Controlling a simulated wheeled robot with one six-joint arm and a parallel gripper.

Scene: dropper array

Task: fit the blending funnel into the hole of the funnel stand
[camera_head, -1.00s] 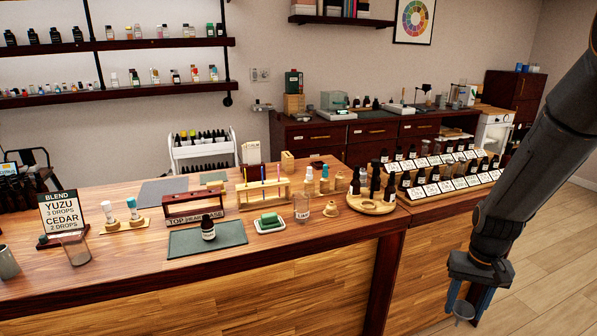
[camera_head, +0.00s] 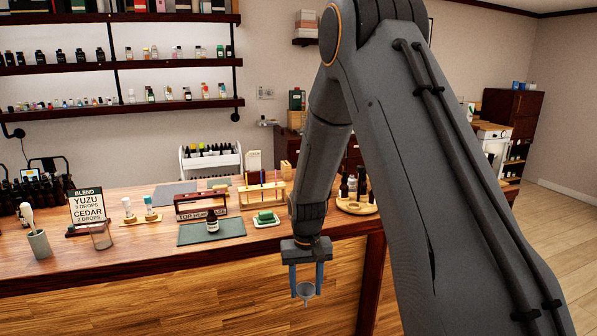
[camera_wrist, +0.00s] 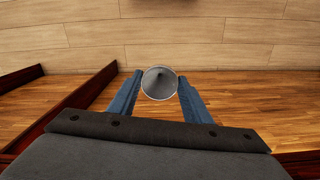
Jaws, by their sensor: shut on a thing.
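My gripper (camera_head: 306,280) is shut on the grey blending funnel (camera_head: 305,291), in front of the counter's front panel and below its top edge. In the wrist view, the round mouth of the funnel (camera_wrist: 159,83) faces the camera, between the two blue fingers of my gripper (camera_wrist: 158,92). The funnel is clear of the counter in the head view.
A round bottle tray (camera_head: 357,209) stands right of my forearm.

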